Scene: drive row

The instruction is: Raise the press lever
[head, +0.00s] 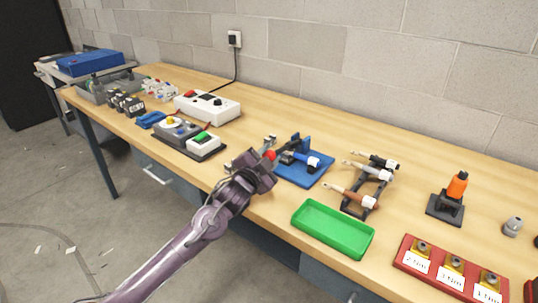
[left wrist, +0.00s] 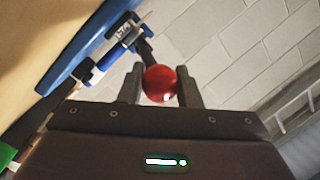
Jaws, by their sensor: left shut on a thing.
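The press is a blue-based fixture (head: 308,172) on the bench, just right of my left gripper in the head view. Its lever ends in a red ball knob (head: 269,155). My left gripper (head: 257,154) comes from the lower left and is at this knob. In the left wrist view the red knob (left wrist: 160,82) sits between the two fingers (left wrist: 160,88), which are shut on it. The dark lever rod runs from the knob toward the blue press (left wrist: 105,50) at the upper left. My right gripper is not in view.
A green tray (head: 332,229) lies near the front edge, right of the press. A rack with several handled tools (head: 368,183) stands behind it. A red block with labelled pieces (head: 452,268) is farther right. A white control box (head: 207,106) and a grey button unit (head: 178,132) are left.

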